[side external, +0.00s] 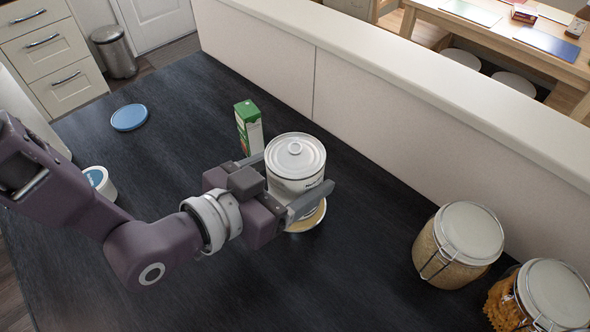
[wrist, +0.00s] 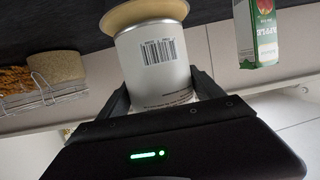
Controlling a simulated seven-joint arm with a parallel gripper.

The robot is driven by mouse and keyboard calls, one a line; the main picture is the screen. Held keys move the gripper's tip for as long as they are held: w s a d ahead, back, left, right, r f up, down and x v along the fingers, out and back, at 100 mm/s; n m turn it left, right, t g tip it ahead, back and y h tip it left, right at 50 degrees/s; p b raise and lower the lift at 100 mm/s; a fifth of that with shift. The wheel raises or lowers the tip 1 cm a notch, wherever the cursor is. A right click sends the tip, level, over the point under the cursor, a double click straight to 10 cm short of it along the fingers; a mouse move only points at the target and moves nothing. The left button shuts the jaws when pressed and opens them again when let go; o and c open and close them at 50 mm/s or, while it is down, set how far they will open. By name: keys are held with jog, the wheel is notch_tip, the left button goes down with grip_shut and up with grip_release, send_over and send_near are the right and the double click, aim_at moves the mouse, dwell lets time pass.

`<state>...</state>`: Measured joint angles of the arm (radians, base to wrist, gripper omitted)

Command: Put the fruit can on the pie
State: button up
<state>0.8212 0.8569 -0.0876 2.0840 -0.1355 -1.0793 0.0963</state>
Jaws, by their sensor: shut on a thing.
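A white lidded can (side external: 296,160), the only can in view, is held upright between the fingers of my gripper (side external: 295,176). Its printed name is too small to read. In the wrist view the white can (wrist: 158,68) shows a barcode and sits between both fingers. The pie (side external: 307,219), a round tan disc, shows directly below the can and is mostly hidden by it and a finger. The tan pie (wrist: 145,14) also shows at the can's bottom end in the wrist view. I cannot tell whether can and pie touch.
A green and white carton (side external: 249,127) stands close behind the gripper. A blue disc (side external: 129,117) and a white tub (side external: 99,182) lie to the left. Two clip-top jars (side external: 457,246) (side external: 540,297) stand at the right. A cream wall panel (side external: 400,110) bounds the dark worktop.

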jog(key=o, duration=2.1)
jog(key=shift+f, duration=0.15)
jog(key=shift+s+a+r, duration=0.2)
jog(key=shift+s+r, duration=0.05)
jog(key=v, duration=1.1)
jog(key=shift+a, duration=0.2)
jog(key=shift+r, duration=0.15)
